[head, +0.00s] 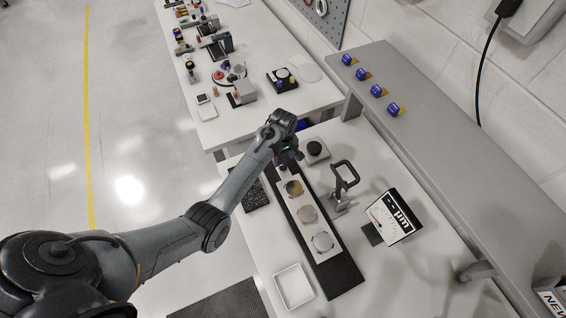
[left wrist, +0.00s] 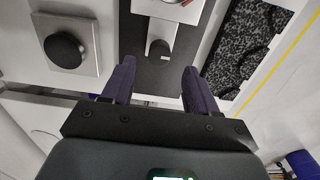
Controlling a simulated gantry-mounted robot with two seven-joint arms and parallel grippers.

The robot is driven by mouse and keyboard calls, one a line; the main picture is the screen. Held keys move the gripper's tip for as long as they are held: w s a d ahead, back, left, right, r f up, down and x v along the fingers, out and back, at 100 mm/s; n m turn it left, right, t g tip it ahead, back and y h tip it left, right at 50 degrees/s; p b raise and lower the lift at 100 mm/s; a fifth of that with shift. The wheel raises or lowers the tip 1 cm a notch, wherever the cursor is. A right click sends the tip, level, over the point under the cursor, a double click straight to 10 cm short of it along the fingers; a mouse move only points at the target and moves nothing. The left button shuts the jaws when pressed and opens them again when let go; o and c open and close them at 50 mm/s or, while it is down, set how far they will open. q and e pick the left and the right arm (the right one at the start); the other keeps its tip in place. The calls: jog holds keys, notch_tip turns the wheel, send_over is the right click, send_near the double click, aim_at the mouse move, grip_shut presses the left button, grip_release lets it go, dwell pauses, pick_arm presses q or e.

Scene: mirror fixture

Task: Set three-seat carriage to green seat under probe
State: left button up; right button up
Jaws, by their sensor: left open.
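The three-seat carriage (head: 317,229) is a pale plate with three round, mirror-like seats, lying on a long dark rail (head: 343,275). I cannot tell which seat is green. My left gripper (head: 288,158) is open at the far end of the carriage. A black bent stand (head: 345,172) with a metal foot, perhaps the probe, stands right of the carriage. My right gripper is out of view.
A gauge display (head: 391,218) showing dashes and µm stands right. A square block with a black knob (head: 315,148) sits near my gripper. A speckled dark block (head: 255,195) lies left of the rail, a white tray (head: 294,287) in front. A grey shelf (head: 430,150) runs along the right.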

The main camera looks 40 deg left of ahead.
aim_at(283, 165)
pick_arm(q)
jog(key=shift+f, duration=2.65)
grip_shut()
